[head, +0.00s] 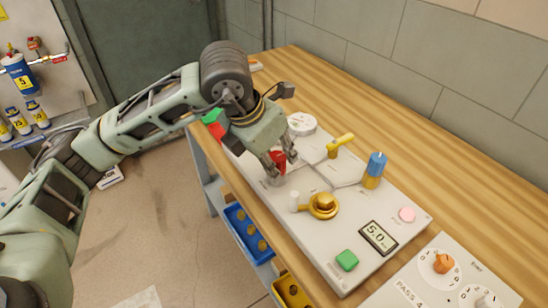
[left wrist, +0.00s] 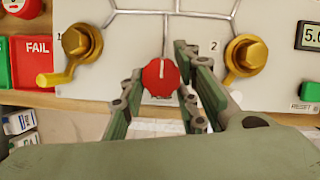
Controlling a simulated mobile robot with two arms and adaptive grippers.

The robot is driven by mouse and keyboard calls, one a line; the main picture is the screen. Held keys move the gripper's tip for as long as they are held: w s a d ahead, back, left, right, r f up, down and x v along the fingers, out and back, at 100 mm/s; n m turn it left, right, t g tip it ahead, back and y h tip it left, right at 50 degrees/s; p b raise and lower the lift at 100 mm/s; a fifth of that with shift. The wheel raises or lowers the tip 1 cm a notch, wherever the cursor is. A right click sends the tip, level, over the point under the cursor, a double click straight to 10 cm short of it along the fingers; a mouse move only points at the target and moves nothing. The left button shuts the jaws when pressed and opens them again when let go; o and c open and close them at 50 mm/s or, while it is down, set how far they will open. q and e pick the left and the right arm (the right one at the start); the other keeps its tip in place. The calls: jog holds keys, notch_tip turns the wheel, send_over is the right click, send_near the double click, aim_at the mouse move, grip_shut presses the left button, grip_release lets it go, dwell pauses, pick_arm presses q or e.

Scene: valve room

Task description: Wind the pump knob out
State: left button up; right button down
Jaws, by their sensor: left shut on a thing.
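The red pump knob (left wrist: 160,78), round with a pale pointer line on its face, sits low on the white panel (left wrist: 130,45) in the left wrist view. The line points roughly straight up there. My left gripper (left wrist: 158,85) has one finger on each side of the knob and is shut on it. In the head view the left gripper (head: 280,163) reaches down over the panel, and part of the red knob (head: 279,160) shows between its fingers. Lettering below the knob is mostly hidden. My right gripper is in neither view.
Brass valves flank the knob, one left (left wrist: 78,44) and one right (left wrist: 245,54). The head view shows a yellow lever (head: 340,142), a blue-topped post (head: 375,168), a 5.0 display (head: 378,237) and a green button (head: 347,260). The wooden bench behind is mostly clear.

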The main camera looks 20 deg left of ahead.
pick_arm(q)
jog(key=shift+w+a+r, duration=0.15)
jog(key=shift+w+r, duration=0.1)
jog(key=shift+r, duration=0.05)
jog(key=o, duration=1)
jog(key=shift+o, duration=0.2)
jog(key=shift+f, duration=0.2)
jog(key=v, duration=1.2)
jog(key=shift+s, duration=0.15)
jog(key=shift+a+f, duration=0.1)
